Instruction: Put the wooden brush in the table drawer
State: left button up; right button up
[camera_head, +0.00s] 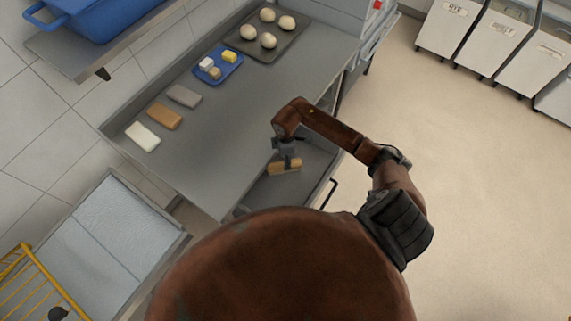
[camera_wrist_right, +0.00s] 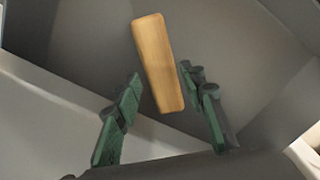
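The wooden brush (camera_head: 285,167) shows as a light-brown block in the open table drawer (camera_head: 297,188), below my right gripper (camera_head: 287,157). In the right wrist view the brush (camera_wrist_right: 158,62) lies lengthwise against the grey drawer, its near end between the two green fingertips. The fingers of the right gripper (camera_wrist_right: 160,84) are spread, with a gap visible on each side of the brush. Whether the brush lies fully flat on the drawer bottom is hard to tell. My left gripper is not in view.
The grey table (camera_head: 225,130) holds a white block (camera_head: 143,136), a brown block (camera_head: 164,115), a grey block (camera_head: 184,95), a small blue tray (camera_head: 208,77) and a dark tray of dough balls (camera_head: 272,55). The drawer handle (camera_head: 329,194) sticks out rightward; open floor (camera_head: 480,190) lies beyond.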

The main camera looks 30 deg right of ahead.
notch_tip(320, 180, up, 6)
dwell(0.5)
